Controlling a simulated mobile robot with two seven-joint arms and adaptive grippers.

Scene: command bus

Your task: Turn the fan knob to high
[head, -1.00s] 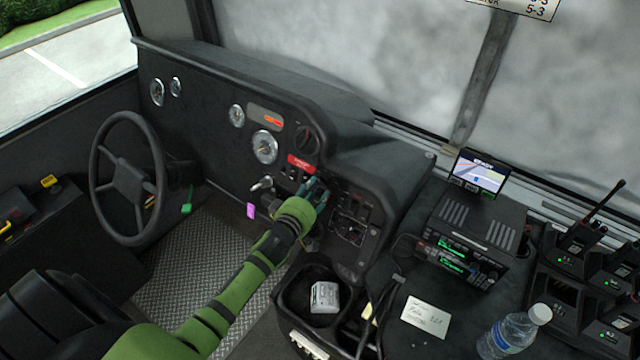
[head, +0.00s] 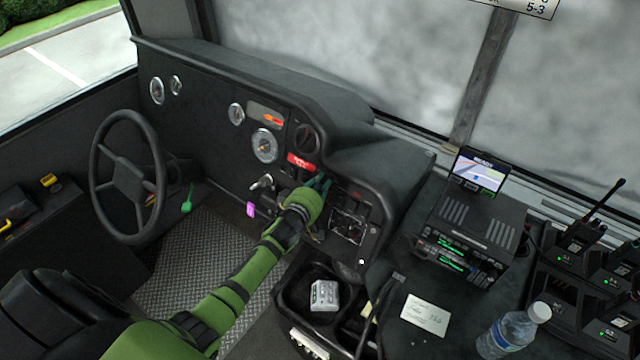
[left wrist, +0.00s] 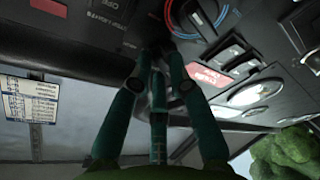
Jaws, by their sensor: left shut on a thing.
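My left gripper (head: 320,183) reaches the dashboard panel, just right of and below the red label (head: 300,162). In the left wrist view its green fingers (left wrist: 156,52) converge at the panel and are shut on a small dark thing, likely the fan knob. The fingers hide most of it, so its pointer and setting cannot be read. A dial with red and blue arcs (left wrist: 203,17) sits beside the fingertips in the left wrist view. My right gripper is not in view.
The steering wheel (head: 128,180) is at the left. A cup-holder console (head: 290,297), a radio unit (head: 470,235) and a water bottle (head: 510,332) stand to the right of my arm.

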